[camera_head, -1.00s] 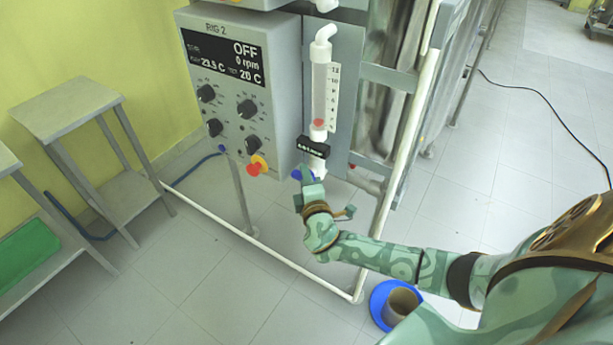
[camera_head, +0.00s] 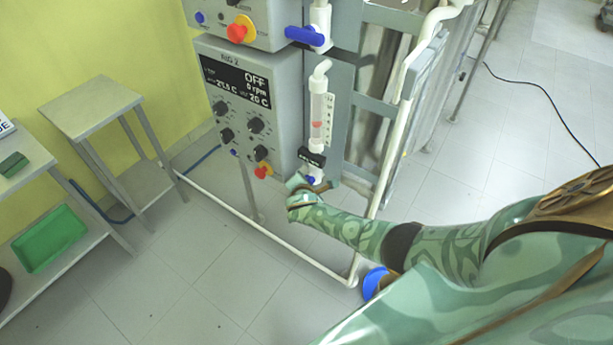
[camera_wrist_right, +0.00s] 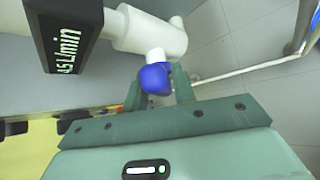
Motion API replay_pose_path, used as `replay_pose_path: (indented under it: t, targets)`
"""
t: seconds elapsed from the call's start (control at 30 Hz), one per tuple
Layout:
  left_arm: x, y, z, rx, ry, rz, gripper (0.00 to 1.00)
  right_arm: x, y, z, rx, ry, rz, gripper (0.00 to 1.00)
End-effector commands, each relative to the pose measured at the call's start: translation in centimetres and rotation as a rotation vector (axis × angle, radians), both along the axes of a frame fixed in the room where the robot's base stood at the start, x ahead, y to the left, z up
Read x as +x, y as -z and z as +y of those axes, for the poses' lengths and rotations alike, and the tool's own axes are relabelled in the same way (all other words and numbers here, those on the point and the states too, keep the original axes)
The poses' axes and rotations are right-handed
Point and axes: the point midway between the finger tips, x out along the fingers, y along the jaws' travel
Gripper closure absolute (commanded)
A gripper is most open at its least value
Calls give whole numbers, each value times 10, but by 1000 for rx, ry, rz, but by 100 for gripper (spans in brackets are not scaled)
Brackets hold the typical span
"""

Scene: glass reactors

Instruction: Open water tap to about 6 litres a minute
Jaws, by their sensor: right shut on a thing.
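The water tap's blue handle (camera_head: 310,180) is at the foot of the clear flow tube (camera_head: 318,118) on the right side of RIG 2. In the right wrist view, the handle (camera_wrist_right: 156,78) sits on a white pipe fitting, between the fingers of my right gripper (camera_wrist_right: 159,88). My right gripper (camera_head: 303,184) is shut on it. The red float stands around the middle of the tube. The black display (camera_head: 311,158) reads in L/min; in the wrist view its figure is partly cut off, ending in 5. My left gripper is out of view.
Another unit with a blue handle (camera_head: 305,36) is above. A white frame pipe (camera_head: 270,240) runs along the floor. Side tables (camera_head: 90,105) stand left.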

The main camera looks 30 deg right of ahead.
Motion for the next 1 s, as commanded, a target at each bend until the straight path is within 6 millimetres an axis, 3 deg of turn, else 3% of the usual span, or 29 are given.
replay_pose_path:
  t: [0.4,0.93,0.97,1.0]
  targets:
    - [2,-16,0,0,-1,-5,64,-1,1,1,-65,0,163,96]
    - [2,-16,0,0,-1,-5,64,-1,2,1,-73,0,181,96]
    - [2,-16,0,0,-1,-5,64,-1,2,1,-73,0,181,65]
    - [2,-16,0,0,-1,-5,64,-1,2,1,-73,0,181,58]
